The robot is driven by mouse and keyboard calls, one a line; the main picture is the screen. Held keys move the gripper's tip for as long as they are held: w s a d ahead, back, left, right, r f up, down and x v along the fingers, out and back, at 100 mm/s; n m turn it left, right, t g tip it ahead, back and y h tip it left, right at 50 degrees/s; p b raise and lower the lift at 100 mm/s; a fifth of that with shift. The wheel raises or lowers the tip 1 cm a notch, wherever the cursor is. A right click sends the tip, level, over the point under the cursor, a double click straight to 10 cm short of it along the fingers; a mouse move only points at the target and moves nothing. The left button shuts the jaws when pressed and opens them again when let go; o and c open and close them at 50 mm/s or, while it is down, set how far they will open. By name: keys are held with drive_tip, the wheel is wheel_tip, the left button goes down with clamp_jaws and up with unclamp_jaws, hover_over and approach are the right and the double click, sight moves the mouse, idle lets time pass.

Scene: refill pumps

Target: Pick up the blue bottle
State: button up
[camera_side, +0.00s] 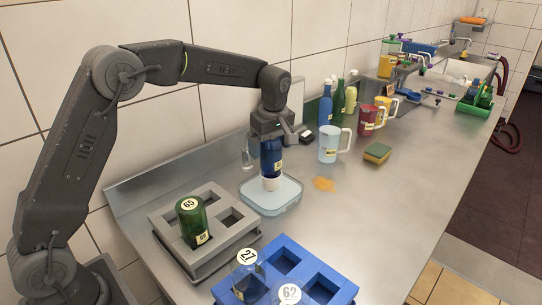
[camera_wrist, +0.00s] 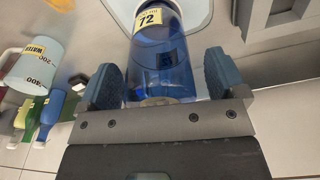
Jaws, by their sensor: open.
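In the wrist view the translucent blue bottle (camera_wrist: 160,60) carries a yellow label reading 72. My gripper (camera_side: 271,140) is above it, pointing down. In the wrist view my gripper (camera_wrist: 160,82) is open, with one blue-grey finger on each side of the bottle; whether they touch it I cannot tell. Another blue bottle (camera_side: 326,108) stands farther back by the wall.
A grey crate (camera_side: 168,233) holds a green bottle (camera_side: 191,222). A blue crate (camera_side: 338,284) with clear bottles stands at the front. A light-blue jug (camera_side: 328,145), a red jug (camera_side: 368,121) and a sponge (camera_side: 377,152) are to the right. The counter's right-front area is clear.

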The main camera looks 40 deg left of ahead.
drive_tip(key=shift+c, duration=0.3)
drive_tip(key=c, duration=1.1)
drive_tip(key=shift+r, duration=0.1)
drive_tip(key=shift+r, duration=0.45)
drive_tip(key=r, duration=0.3)
drive_tip(key=shift+s+a+r, duration=0.15)
drive_tip(key=shift+a+r, duration=0.2)
drive_tip(key=shift+s+a+r, duration=0.95)
drive_tip(key=shift+a+r, duration=0.6)
drive_tip(key=shift+r, duration=0.5)
drive_tip(key=shift+s+a+r, duration=0.9)
drive_tip(key=shift+a+r, duration=0.7)
drive_tip(key=shift+r, duration=0.45)
drive_tip(key=shift+s+a+r, duration=0.95)
drive_tip(key=shift+a+r, duration=0.6)
drive_tip(key=shift+r, duration=0.5)
